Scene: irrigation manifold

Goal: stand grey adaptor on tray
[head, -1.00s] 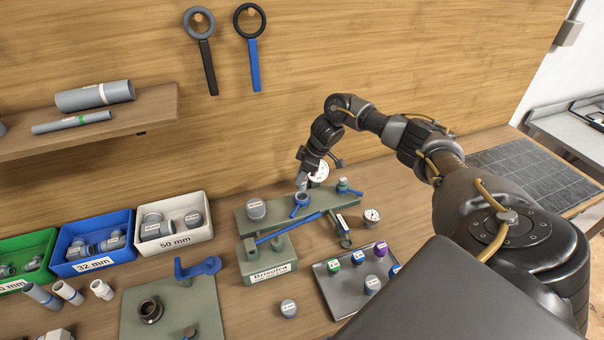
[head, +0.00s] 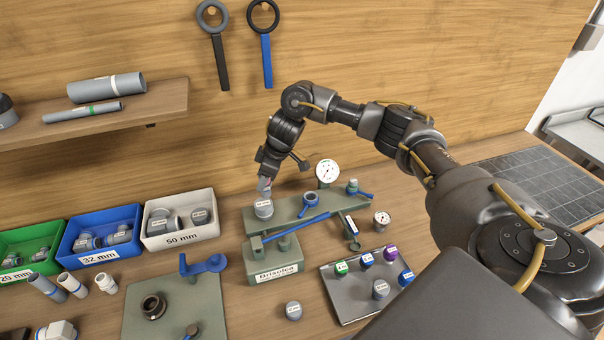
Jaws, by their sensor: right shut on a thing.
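A grey adaptor (head: 264,209) with a pale label stands at the left end of the raised grey-green plate (head: 285,219). My right gripper (head: 265,190) reaches down from above and is shut on its top; the fingertips are small in the view. The adaptor appears upright on or just over the plate; I cannot tell if they touch. The dark grey tray (head: 341,299) lies to the front right, holding green, blue and purple capped pieces and a grey fitting (head: 380,290). My left gripper is not in view.
Another grey fitting (head: 293,311) stands on the bench left of the tray. A blue-ringed fitting (head: 311,200), a blue bar (head: 295,230) and gauges (head: 327,172) are close by. Labelled bins (head: 180,236) line the left. The tray's front left part is bare.

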